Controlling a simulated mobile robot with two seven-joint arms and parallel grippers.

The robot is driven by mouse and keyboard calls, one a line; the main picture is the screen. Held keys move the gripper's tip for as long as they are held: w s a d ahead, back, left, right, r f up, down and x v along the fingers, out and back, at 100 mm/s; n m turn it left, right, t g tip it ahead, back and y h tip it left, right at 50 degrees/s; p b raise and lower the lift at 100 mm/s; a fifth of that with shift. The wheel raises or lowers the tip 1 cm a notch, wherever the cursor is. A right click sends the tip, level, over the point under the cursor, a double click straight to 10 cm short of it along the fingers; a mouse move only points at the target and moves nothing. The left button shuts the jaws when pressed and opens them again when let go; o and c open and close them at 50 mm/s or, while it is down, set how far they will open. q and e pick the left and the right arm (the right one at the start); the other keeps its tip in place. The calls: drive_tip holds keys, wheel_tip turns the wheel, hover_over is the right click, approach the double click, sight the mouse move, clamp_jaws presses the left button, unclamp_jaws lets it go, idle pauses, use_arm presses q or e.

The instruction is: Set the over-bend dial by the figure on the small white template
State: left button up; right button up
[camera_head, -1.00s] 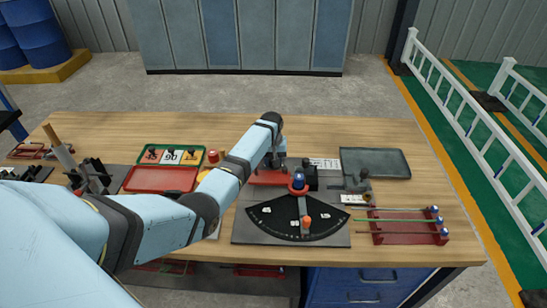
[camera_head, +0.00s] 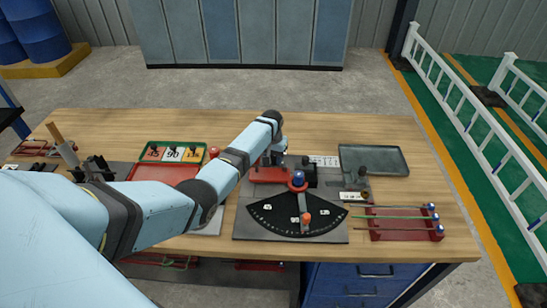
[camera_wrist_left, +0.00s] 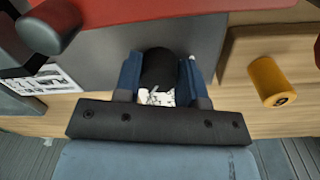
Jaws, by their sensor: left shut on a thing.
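The over-bend dial (camera_head: 268,222) is a black fan-shaped plate with white marks on a grey base. Its pointer arm runs from a blue-topped pivot (camera_head: 298,178) to an orange knob (camera_head: 305,217), near the middle of the scale. My left gripper (camera_head: 278,158) is behind the dial, by a red part (camera_head: 268,175). In the left wrist view its blue fingers (camera_wrist_left: 160,75) are shut on a black rounded thing (camera_wrist_left: 159,68) with a white, dark-marked patch below. Whether that patch is the template, and its figure, I cannot tell. My right gripper is out of view.
A grey tray (camera_head: 390,160) lies at the back right, with a white label (camera_head: 353,197) in front. A red rack (camera_head: 405,235) holding thin rods is at right. A red tray and number cards (camera_head: 172,153) are at left. A yellow cylinder (camera_wrist_left: 270,82) shows in the wrist view.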

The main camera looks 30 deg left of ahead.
sight(272, 156)
use_arm(q)
drive_tip(key=o, duration=0.9)
drive_tip(key=shift+o, duration=0.2)
drive_tip(key=shift+r, duration=0.1)
wheel_tip(272, 156, up, 14)
drive_tip(key=shift+a+f+b, duration=0.2)
drive_tip(key=shift+a+b, duration=0.1)
